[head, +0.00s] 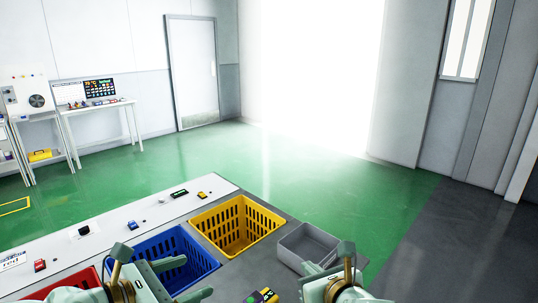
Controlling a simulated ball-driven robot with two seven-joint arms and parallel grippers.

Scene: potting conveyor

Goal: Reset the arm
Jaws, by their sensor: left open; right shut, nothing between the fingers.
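My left gripper (197,278) comes in at the bottom left and is open. Its fingers point right, over the near part of the blue crate (203,262), with nothing seen between them. My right gripper (312,270) is at the bottom, in front of the grey tray (291,257). It is shut and empty. Its fingertips are partly hidden against the tray and its own body. Both arms are cut off by the bottom edge of the view.
A yellow crate (243,203) stands between the blue crate and the tray; a red crate (62,284) is partly hidden at left. A white strip (140,219) behind carries several small items. A dark-and-yellow item (262,296) lies between my grippers. Green floor (325,195) is clear.

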